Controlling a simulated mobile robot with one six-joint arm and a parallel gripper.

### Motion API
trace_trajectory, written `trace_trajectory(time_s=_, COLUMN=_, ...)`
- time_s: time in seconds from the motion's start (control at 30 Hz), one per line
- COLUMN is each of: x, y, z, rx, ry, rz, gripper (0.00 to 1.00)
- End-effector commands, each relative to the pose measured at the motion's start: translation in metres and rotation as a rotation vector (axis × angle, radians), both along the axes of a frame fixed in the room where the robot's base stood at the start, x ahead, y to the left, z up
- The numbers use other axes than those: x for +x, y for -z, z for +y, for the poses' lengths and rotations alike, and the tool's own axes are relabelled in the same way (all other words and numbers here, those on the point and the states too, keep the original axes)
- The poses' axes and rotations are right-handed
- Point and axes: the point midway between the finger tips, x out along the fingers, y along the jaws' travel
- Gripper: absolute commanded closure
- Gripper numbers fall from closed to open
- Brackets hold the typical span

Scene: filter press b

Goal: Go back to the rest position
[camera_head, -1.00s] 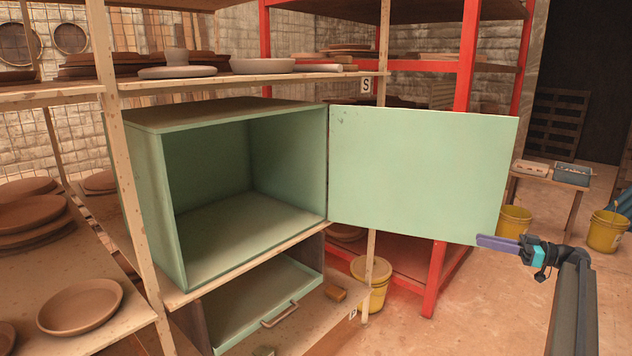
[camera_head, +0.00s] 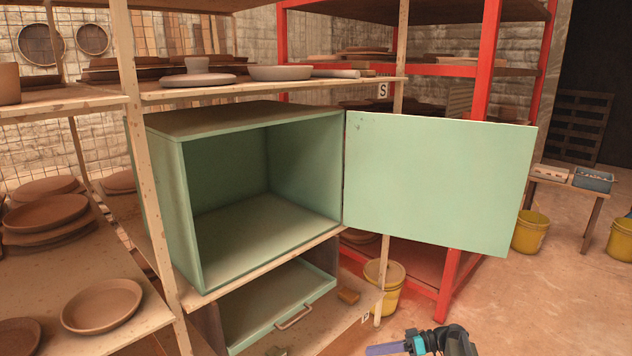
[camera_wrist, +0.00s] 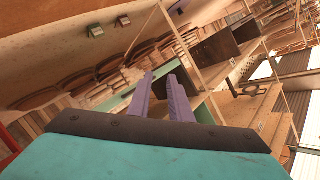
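My gripper (camera_head: 384,349) shows at the bottom edge of the head view, its purple fingers pointing left, below the green cabinet door and apart from it. In the wrist view the two purple fingers (camera_wrist: 160,88) stand apart with a gap and nothing between them. The green cabinet (camera_head: 187,215) sits on the wooden shelf and its inside looks empty. Its door (camera_head: 440,185) is swung wide open to the right.
A green drawer (camera_head: 275,305) with a handle is below the cabinet. Clay plates (camera_head: 102,305) lie on the left shelves. A red rack (camera_head: 485,70) stands behind the door. Yellow buckets (camera_head: 530,232) stand on the floor. Floor at lower right is clear.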

Motion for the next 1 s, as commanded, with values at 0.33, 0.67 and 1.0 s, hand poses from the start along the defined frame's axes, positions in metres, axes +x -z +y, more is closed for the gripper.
trace_trajectory(time_s=0.33, x=-0.115, y=0.098, z=0.097, rx=-0.193, ry=-0.112, rz=0.303, gripper=0.81)
trace_trajectory(time_s=0.67, x=-0.254, y=0.175, z=0.138, rx=-0.485, ry=-0.184, rz=0.593, gripper=0.81)
trace_trajectory(time_s=1.0, x=-0.389, y=0.221, z=0.117, rx=-0.880, ry=-0.157, rz=0.825, gripper=0.81)
